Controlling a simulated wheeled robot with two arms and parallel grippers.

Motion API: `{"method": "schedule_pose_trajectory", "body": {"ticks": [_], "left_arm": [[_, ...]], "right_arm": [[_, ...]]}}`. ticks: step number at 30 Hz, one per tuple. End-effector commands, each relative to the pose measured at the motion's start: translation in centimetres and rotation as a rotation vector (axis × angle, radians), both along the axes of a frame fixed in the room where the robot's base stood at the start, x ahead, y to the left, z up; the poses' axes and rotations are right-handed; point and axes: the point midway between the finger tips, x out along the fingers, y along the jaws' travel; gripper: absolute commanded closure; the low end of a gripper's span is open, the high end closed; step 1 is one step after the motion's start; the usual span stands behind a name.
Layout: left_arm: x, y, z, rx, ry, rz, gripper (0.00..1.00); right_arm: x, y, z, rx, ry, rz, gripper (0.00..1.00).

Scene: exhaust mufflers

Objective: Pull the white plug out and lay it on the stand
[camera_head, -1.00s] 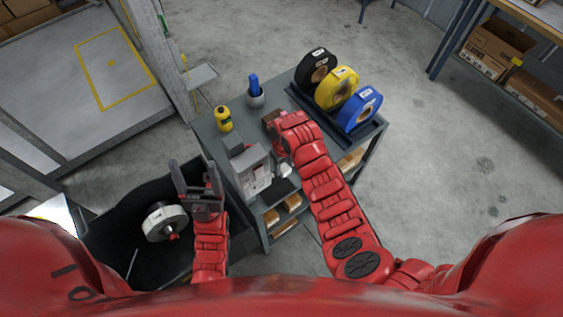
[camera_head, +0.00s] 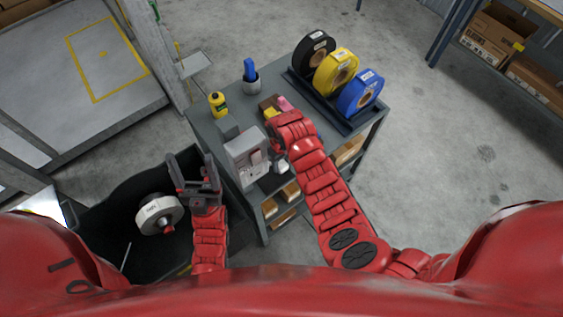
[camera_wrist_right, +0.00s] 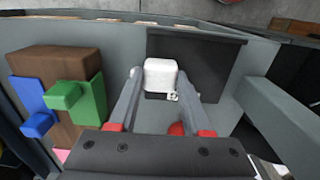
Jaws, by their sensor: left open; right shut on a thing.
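The white plug (camera_wrist_right: 160,74) sits between the fingertips of my right gripper (camera_wrist_right: 159,80), which is shut on it. In the head view the white plug (camera_head: 282,167) shows beside the grey box (camera_head: 245,158), under my right wrist; the right fingers are mostly hidden there. In the right wrist view a dark flat plate (camera_wrist_right: 212,62) lies just behind and right of the plug. I cannot tell whether it is the stand, or whether the plug touches anything. My left gripper (camera_head: 194,170) is open and empty, left of the cart.
A brown block (camera_wrist_right: 60,62) with coloured plugs stands left of my right gripper. The cart (camera_head: 315,118) also bears tape rolls (camera_head: 335,72), a yellow bottle (camera_head: 218,104) and a cup (camera_head: 250,82). A dark bin (camera_head: 105,215) with a white-rimmed reel (camera_head: 160,214) is at left.

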Motion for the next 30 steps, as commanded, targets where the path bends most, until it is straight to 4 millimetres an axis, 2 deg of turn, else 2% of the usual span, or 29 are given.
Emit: {"method": "schedule_pose_trajectory", "body": {"ticks": [1, 6, 7, 16, 20, 26, 29, 30], "left_arm": [[0.0, 0.0, 0.0, 0.0, 0.0, 0.0, 0.28], [0.0, 0.0, 0.0, 0.0, 0.0, 0.0, 0.28], [0.0, 0.0, 0.0, 0.0, 0.0, 0.0, 0.28], [0.0, 0.0, 0.0, 0.0, 0.0, 0.0, 0.28], [0.0, 0.0, -0.3, 0.0, 0.0, 0.0, 0.28], [0.0, 0.0, -1.3, 0.0, 0.0, 0.0, 0.28], [0.0, 0.0, -2.0, 0.0, 0.0, 0.0, 0.28], [0.0, 0.0, -0.9, 0.0, 0.0, 0.0, 0.28]], "right_arm": [[0.0, 0.0, 0.0, 0.0, 0.0, 0.0, 0.49], [0.0, 0.0, 0.0, 0.0, 0.0, 0.0, 0.19], [0.0, 0.0, 0.0, 0.0, 0.0, 0.0, 0.16], [0.0, 0.0, 0.1, 0.001, -0.001, 0.0, 0.16], [0.2, 0.0, 0.7, 0.002, -0.003, 0.0, 0.16], [0.2, 0.0, 3.4, 0.002, -0.007, 0.0, 0.16], [0.2, 0.0, 5.4, 0.003, -0.005, -0.001, 0.16], [0.2, 0.1, 7.3, 0.002, -0.007, 0.001, 0.16]]}}
